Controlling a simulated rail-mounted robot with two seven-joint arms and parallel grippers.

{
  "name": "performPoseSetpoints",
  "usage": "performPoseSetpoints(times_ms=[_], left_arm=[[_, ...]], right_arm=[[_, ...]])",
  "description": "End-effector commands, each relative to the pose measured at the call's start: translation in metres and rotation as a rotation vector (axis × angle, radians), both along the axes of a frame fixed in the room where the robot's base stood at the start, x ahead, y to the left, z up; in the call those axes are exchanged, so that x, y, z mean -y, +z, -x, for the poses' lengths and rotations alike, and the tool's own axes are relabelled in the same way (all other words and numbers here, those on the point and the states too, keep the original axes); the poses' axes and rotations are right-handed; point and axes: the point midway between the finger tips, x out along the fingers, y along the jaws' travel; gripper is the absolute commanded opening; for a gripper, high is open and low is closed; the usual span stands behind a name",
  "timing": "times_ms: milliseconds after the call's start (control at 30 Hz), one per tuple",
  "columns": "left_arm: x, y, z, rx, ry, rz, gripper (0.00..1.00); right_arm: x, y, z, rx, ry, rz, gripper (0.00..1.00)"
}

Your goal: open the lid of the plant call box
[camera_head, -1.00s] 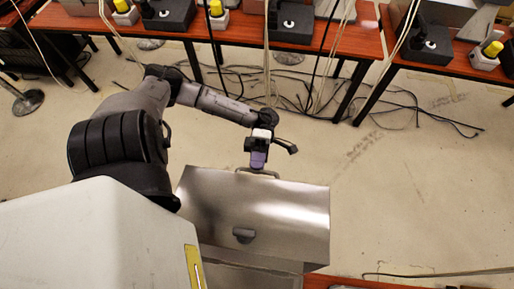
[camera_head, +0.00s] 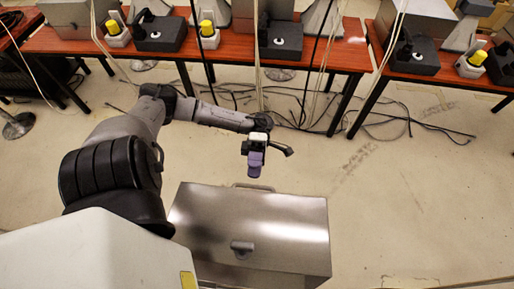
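The plant call box (camera_head: 250,220) is a shiny metal box at the bottom middle of the head view. Its lid looks shut, with a small grey latch or tab (camera_head: 242,246) near the front. A thin handle (camera_head: 254,186) stands at the lid's far edge. My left gripper (camera_head: 254,172), with purple fingers, hangs just beyond that handle and appears apart from it. Whether the fingers are open or shut is not clear at this size. My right gripper is out of view. The lower part of the box is cut off by the frame.
Red-brown tables (camera_head: 342,55) cross the back, carrying black phones (camera_head: 281,41), yellow-topped devices (camera_head: 207,29) and grey boxes. Cables hang down and tangle on the floor (camera_head: 375,125) beneath. The floor right of the box is clear.

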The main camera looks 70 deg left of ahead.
Motion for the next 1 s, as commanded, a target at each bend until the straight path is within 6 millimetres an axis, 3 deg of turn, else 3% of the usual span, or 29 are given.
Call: performPoseSetpoints(times_ms=[200, 433, 1000], left_arm=[[-0.038, -0.011, -0.02, 0.002, 0.002, -0.002, 0.39], [-0.063, -0.015, -0.032, 0.001, 0.001, -0.001, 0.39], [-0.074, -0.015, -0.037, 0.0, -0.001, 0.001, 0.39]], right_arm=[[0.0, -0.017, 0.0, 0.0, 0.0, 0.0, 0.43], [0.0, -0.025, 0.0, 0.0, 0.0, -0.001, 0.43], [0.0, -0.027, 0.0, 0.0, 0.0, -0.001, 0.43]])
